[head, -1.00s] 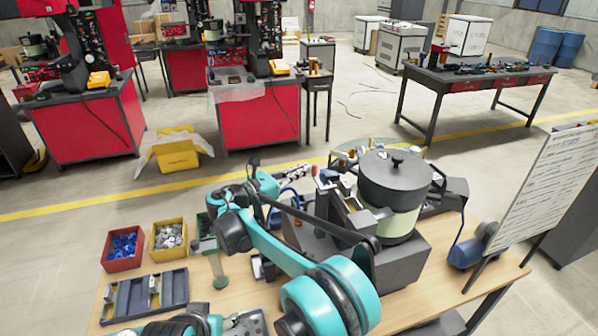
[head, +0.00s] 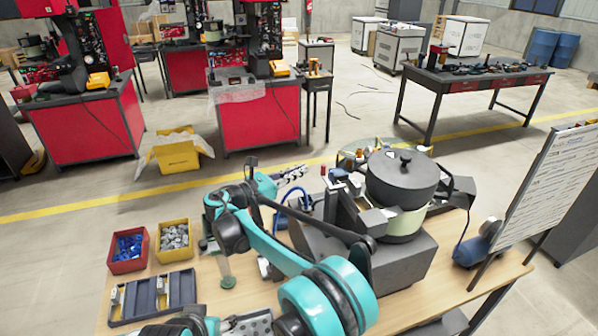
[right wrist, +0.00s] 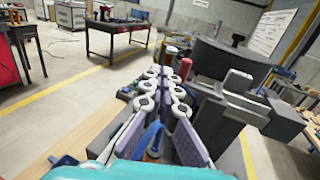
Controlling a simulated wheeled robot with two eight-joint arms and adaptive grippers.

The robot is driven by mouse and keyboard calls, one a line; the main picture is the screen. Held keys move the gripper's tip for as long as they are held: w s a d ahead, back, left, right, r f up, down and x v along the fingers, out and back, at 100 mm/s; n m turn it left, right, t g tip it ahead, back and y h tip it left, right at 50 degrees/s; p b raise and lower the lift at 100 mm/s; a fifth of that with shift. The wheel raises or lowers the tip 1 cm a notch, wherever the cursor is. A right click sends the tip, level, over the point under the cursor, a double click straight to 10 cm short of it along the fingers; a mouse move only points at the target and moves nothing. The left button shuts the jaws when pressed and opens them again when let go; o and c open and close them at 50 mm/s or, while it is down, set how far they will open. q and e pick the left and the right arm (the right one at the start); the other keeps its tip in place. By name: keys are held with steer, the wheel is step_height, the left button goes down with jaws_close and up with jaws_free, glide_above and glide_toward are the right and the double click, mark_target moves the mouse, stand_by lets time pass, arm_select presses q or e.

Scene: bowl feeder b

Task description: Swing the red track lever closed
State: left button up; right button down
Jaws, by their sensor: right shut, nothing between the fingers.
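The red lever handle looks like a small upright red cylinder (right wrist: 185,68) in the right wrist view, beside the dark bowl feeder (head: 402,180). A small red spot (head: 323,171) in the head view, left of the bowl, seems to be the same part. My right gripper (head: 303,170) is shut and empty, with its tip a little left of that red spot. In the right wrist view its fingers (right wrist: 160,72) point forward, just left of the red cylinder, apparently apart from it. The lever's arm and pivot are hidden. Of my left arm, only teal and grey parts show at the bottom edge.
A red bin (head: 129,250) of blue parts and a yellow bin (head: 174,246) stand left on the wooden bench, behind a dark divided tray (head: 152,297). A whiteboard (head: 540,190) and a blue motor-like unit (head: 470,255) are at right.

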arm_select(q)
steer(key=shift+a+r+p, duration=0.25)
steer(key=shift+r+p, duration=0.65)
steer(key=shift+r, duration=0.05)
arm_select(e)
steer(key=s+a, duration=0.1)
steer(key=a, duration=0.9)
steer(key=shift+s+a, duration=0.2)
steer(key=shift+s, duration=0.1)
